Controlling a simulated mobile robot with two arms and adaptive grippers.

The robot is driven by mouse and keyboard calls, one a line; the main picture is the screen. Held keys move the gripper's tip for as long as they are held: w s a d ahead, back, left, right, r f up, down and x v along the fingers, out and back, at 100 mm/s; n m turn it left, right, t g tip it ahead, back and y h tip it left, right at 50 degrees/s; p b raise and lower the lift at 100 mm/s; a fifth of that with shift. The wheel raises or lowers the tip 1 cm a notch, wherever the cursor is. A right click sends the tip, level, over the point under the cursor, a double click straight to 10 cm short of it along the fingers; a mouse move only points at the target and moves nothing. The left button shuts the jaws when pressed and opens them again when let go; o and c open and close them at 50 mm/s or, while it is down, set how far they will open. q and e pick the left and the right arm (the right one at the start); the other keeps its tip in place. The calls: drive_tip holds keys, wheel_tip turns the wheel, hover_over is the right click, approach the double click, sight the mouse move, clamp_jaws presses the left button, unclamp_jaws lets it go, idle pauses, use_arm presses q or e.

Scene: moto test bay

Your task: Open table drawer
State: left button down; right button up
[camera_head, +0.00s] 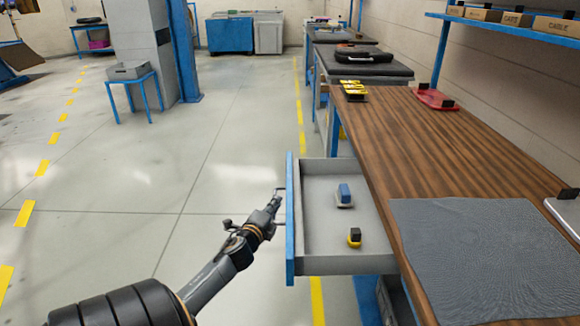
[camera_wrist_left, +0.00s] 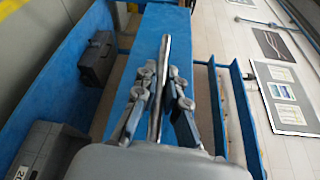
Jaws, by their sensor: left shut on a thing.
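The table drawer (camera_head: 322,222) stands pulled out from under the wooden table (camera_head: 420,140) in the head view. Its blue front panel (camera_head: 290,225) faces my left arm. Inside the drawer lie a blue-topped item (camera_head: 344,195) and a small yellow and black item (camera_head: 354,237). My left gripper (camera_head: 274,203) is at the outer side of the front panel. In the left wrist view, its fingers (camera_wrist_left: 163,80) are shut on the metal drawer handle (camera_wrist_left: 165,48), one on each side of the bar. My right gripper is in neither view.
A grey mat (camera_head: 485,255) covers the near part of the tabletop. Yellow-topped items (camera_head: 354,90) and a red tray (camera_head: 435,98) stand farther back. The floor (camera_head: 150,195) left of the drawer is clear. A blue stool (camera_head: 132,92) stands far off.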

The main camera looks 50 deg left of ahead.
use_arm(q)
drive_tip(key=shift+s+a, duration=0.4)
drive_tip(key=shift+s, duration=0.05)
drive_tip(key=c, duration=1.4)
unclamp_jaws()
drive_tip(key=v, duration=1.2)
drive_tip(key=shift+d, duration=0.1)
